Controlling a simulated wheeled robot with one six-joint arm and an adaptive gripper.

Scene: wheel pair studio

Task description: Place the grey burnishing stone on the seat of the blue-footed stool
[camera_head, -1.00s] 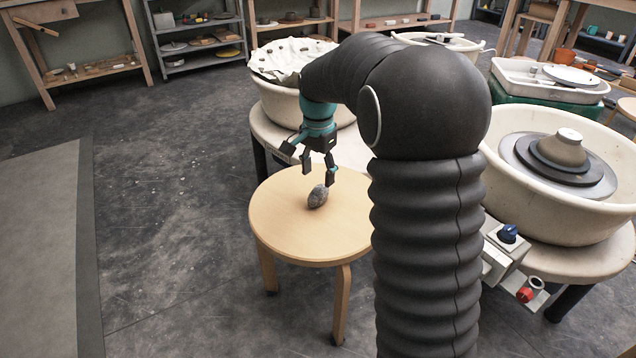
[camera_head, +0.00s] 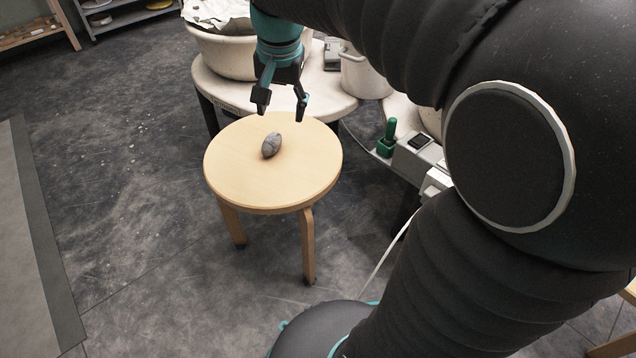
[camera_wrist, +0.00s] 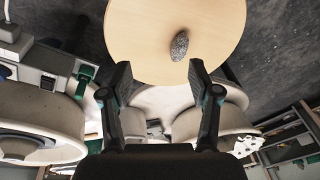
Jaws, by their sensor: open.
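The grey stone (camera_head: 272,145) lies on the round wooden seat of the stool (camera_head: 240,180), near the middle. The stool's legs end in dark feet, one looking bluish (camera_head: 241,246). My gripper (camera_head: 281,108) is open and empty above the far part of the seat, with the stone apart from its fingers. In the wrist view the stone (camera_wrist: 180,45) lies on the pale seat (camera_wrist: 140,40), beyond the open fingertips (camera_wrist: 163,75).
A white wheel table (camera_head: 335,95) with a basin (camera_head: 225,55) stands right behind the stool. A green-handled control (camera_head: 388,138) and grey boxes are to the right. Open dark floor (camera_head: 120,200) lies left of the stool.

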